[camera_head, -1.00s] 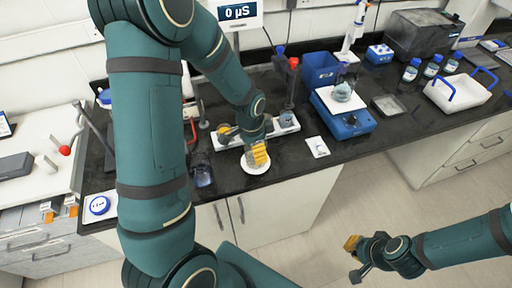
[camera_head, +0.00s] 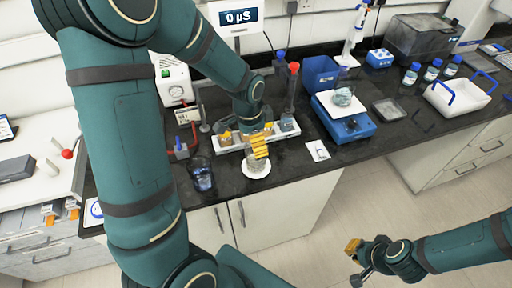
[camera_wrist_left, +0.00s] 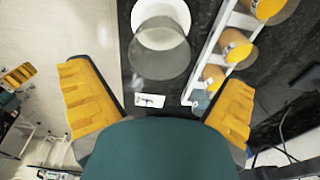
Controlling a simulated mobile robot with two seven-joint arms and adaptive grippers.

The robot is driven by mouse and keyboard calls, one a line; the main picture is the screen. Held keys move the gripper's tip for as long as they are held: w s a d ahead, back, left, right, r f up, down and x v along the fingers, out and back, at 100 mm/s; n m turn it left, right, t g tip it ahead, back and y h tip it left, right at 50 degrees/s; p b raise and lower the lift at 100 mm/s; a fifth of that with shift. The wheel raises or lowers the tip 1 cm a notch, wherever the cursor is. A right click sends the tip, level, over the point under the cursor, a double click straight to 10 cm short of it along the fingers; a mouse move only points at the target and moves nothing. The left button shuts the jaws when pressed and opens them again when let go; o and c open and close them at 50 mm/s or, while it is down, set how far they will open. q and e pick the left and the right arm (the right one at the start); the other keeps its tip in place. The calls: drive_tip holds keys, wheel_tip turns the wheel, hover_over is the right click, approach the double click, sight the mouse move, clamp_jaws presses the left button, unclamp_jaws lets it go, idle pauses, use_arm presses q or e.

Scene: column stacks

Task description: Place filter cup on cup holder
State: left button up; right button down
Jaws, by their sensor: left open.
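A grey, see-through cup (camera_wrist_left: 160,50), which looks like the filter cup, stands on a round white disc (camera_wrist_left: 160,10) in the left wrist view. In the head view the cup (camera_head: 257,164) shows on the disc (camera_head: 257,174) near the counter's front. My left gripper (camera_head: 259,146) is open just above and behind it; in the wrist view the cup stands beyond the spread yellow fingers (camera_wrist_left: 158,108), with none touching it. I cannot tell which part is the cup holder. My right gripper (camera_head: 354,260) hangs over the floor; its jaw opening is unclear.
A white rack (camera_wrist_left: 210,48) with orange-topped pieces stands beside the cup. It also shows behind it in the head view (camera_head: 229,146). A glass beaker (camera_head: 201,176) is to the left, a blue balance (camera_head: 345,121) to the right. A white card (camera_head: 317,151) lies between.

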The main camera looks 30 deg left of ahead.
use_arm(q)
drive_tip(key=r, duration=0.5)
drive_tip(key=shift+s+a+r, duration=0.2)
drive_tip(key=shift+r, duration=0.15)
use_arm(e)
drive_tip(key=shift+r, duration=0.25)
use_arm(q)
drive_tip(key=shift+s+f, duration=0.1)
